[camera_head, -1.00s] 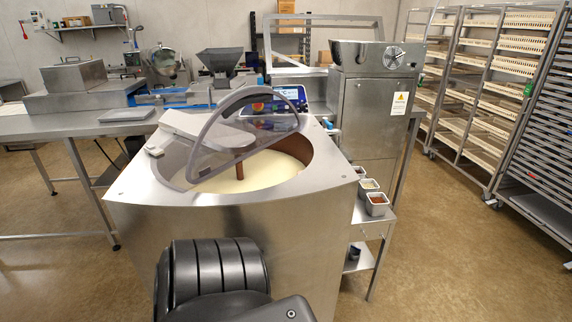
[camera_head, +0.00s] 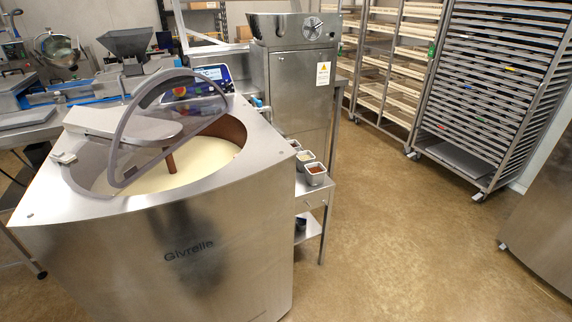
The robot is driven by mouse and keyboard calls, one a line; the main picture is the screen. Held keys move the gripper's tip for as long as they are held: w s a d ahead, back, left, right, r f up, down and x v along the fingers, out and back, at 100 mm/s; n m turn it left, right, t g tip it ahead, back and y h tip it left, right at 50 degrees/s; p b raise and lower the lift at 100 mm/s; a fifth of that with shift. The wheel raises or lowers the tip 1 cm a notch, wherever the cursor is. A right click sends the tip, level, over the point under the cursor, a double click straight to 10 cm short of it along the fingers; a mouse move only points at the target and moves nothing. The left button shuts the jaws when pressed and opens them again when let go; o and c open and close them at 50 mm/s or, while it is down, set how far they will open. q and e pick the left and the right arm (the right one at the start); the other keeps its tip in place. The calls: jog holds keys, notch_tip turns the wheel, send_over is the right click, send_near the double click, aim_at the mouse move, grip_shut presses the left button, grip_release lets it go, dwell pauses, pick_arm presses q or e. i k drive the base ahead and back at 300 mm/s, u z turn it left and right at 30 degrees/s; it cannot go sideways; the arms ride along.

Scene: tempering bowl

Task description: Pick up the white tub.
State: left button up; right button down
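I cannot clearly make out a white tub in the head view. Several small square pale-grey containers stand in a row on a narrow steel side table, right of the big machine. The nearest container (camera_head: 315,175) holds something reddish-brown. The container behind it (camera_head: 305,158) holds something pale, and the farthest (camera_head: 295,145) is partly hidden by the machine. Neither of my grippers is in view.
A steel tempering machine (camera_head: 185,255) with a pale-filled bowl (camera_head: 190,170) and raised clear lid fills the left. The side table (camera_head: 314,195) stands against it. A tray rack (camera_head: 490,90) stands back right. The floor (camera_head: 410,240) between is clear.

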aim_at(304, 157)
jog(key=z, duration=0.3)
jog(key=k, duration=0.4)
jog(key=z, duration=1.05)
jog(key=k, duration=1)
jog(key=z, duration=0.5)
jog(key=i, duration=1.4)
jog(key=u, duration=0.45)
jog(key=i, duration=2.2)
jog(key=u, duration=0.85)
jog(key=i, duration=1)
jog(key=u, duration=1.9)
jog(key=i, duration=0.9)
jog(key=u, duration=0.9)
